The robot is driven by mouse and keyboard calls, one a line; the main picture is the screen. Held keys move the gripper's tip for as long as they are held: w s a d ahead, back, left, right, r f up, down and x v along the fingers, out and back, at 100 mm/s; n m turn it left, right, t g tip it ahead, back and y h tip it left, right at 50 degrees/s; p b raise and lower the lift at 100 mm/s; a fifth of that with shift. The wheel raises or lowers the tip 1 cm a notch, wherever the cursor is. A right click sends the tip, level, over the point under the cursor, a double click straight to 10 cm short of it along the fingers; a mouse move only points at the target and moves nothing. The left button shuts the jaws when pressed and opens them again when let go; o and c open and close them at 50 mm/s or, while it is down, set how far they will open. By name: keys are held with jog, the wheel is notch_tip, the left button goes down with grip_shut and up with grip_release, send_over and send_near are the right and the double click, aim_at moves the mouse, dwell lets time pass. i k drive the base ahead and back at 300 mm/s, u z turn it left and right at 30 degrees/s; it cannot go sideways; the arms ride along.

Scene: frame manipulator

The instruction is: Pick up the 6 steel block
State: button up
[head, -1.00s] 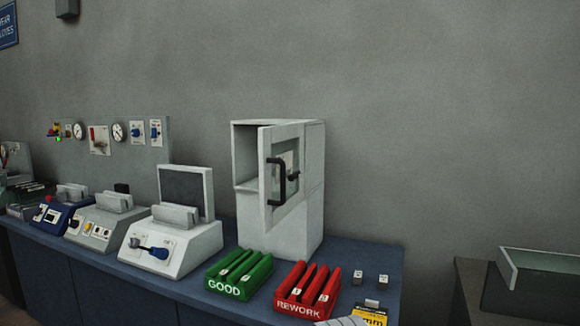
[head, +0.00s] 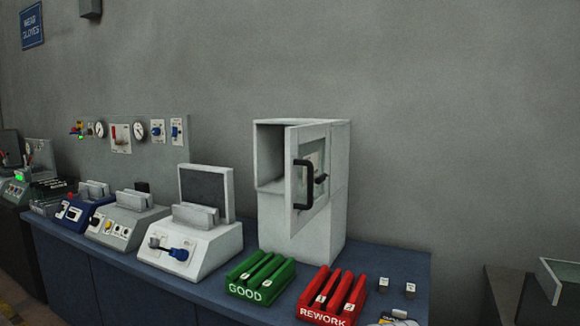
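Two small steel blocks stand upright on the blue bench (head: 230,300), right of the red rack: a left one (head: 384,284) and a right one (head: 410,289). Each has a small mark on its face, too small to read, so I cannot tell which is the 6. Small pale marked pieces also show in the green GOOD rack (head: 247,292) and the red REWORK rack (head: 322,317).
A white cabinet (head: 318,226) with its door (head: 298,205) ajar stands behind the racks. Several bench machines, including a white one (head: 200,247), stand to the left. A glass-sided tray (head: 550,280) is on a separate dark stand at right, past a gap.

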aim_at(411, 288)
jog(key=i, duration=0.85)
jog(key=z, duration=1.05)
jog(key=i, duration=0.3)
jog(key=u, duration=0.5)
